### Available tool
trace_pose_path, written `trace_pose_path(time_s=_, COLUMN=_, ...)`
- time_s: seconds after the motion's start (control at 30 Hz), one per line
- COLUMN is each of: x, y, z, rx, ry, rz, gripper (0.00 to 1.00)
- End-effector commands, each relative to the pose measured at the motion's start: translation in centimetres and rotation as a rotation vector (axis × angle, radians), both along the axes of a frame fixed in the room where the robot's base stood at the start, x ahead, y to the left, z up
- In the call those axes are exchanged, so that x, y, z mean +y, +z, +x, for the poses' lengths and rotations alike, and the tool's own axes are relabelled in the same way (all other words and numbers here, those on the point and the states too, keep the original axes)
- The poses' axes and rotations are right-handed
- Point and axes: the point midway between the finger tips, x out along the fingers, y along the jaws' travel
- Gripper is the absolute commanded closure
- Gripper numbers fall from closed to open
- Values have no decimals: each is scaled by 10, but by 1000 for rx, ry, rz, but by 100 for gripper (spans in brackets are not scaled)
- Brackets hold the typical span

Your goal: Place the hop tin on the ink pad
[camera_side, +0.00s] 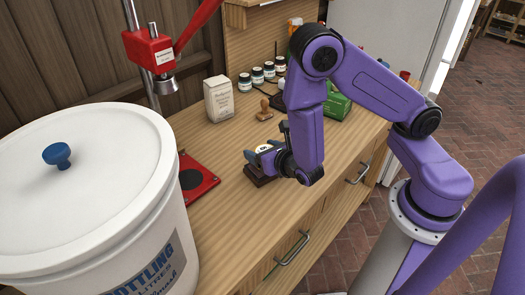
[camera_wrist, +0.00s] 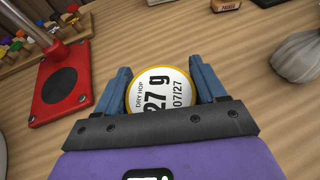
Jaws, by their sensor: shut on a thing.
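The hop tin is a round tin with a white "DRY HOP 27 g" label and a yellow rim. It sits between the blue fingers of my gripper (camera_wrist: 163,92) in the wrist view, its label (camera_wrist: 163,90) facing the camera. My gripper is shut on it. In the side view the tin (camera_side: 263,149) is a small white patch between the fingers, low over the bench.
A red press base (camera_side: 196,178) with a black disc lies left of the gripper. A large white bucket (camera_side: 90,190) stands at the left front. A pale carton (camera_side: 219,98), a wooden stamp (camera_side: 265,109) and small jars (camera_side: 257,77) stand behind. A grey bag (camera_wrist: 298,58) lies right in the wrist view.

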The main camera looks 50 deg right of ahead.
Motion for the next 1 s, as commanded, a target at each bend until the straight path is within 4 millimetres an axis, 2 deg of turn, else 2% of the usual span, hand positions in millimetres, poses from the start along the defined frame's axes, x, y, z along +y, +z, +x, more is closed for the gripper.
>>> trace_pose_path(time_s=0.4, x=0, y=-4, z=0, rx=0, ry=0, rz=-1, gripper=60)
trace_pose_path(time_s=0.43, x=0, y=-5, z=0, rx=0, ry=0, rz=0, gripper=27)
trace_pose_path(time_s=0.5, x=0, y=-4, z=0, rx=0, ry=0, rz=1, gripper=4)
trace_pose_path(time_s=0.9, x=0, y=-1, z=0, rx=-1, ry=0, rz=1, gripper=4)
trace_pose_path(time_s=1.0, x=5, y=4, z=-11, rx=1, ry=7, rz=0, gripper=4)
